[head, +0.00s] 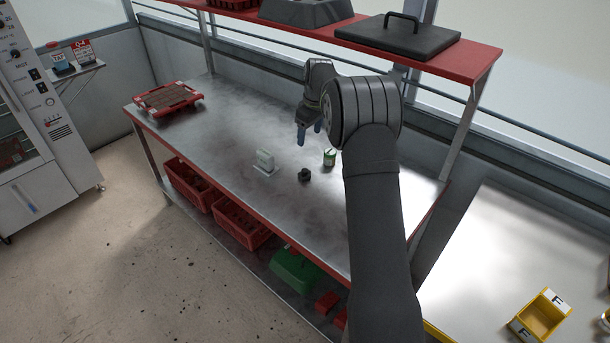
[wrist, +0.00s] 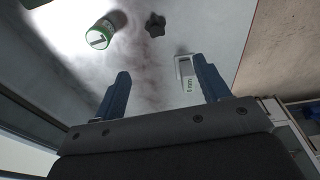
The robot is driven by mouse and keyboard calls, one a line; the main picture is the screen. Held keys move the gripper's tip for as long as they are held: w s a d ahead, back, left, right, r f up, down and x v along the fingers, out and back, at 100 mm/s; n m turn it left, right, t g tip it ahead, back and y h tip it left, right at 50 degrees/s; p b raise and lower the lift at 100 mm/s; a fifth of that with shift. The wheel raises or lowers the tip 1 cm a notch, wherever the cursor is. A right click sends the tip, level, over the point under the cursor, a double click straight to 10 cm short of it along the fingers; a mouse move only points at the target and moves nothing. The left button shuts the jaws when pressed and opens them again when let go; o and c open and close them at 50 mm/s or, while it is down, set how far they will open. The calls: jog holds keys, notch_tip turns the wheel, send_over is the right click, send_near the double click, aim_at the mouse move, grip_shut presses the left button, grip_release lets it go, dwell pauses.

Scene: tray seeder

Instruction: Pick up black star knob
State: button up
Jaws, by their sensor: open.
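In the wrist view the knob (wrist: 155,25) is dark and lobed, at the top centre, beyond my fingertips. My gripper (head: 309,133) is above the bench, behind the knob in the head view. In the wrist view my gripper (wrist: 163,85) has its two blue fingers wide apart with nothing between them. It is apart from the knob.
A green and white can (head: 329,157) stands close to the knob on its right. A white block-like part (head: 265,162) stands to its left. A red tray (head: 167,99) sits at the bench's far left. A red shelf (head: 350,32) hangs over the back.

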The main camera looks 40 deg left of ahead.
send_over(305, 170)
jog(key=d, duration=0.1)
jog(key=f, duration=1.2)
jog(key=shift+s+f, duration=0.3)
jog(key=shift+s, duration=0.1)
jog(key=shift+w+a+f, duration=0.1)
jog(key=shift+a+f, duration=0.05)
jog(key=shift+f, duration=0.7)
jog(key=shift+w+a+f, duration=0.1)
jog(key=shift+w+f, duration=0.05)
jog(key=shift+f, duration=0.75)
jog(key=shift+w+a+f, duration=0.1)
jog(key=shift+a+f, duration=0.05)
jog(key=shift+f, duration=0.7)
jog(key=c, duration=1.1)
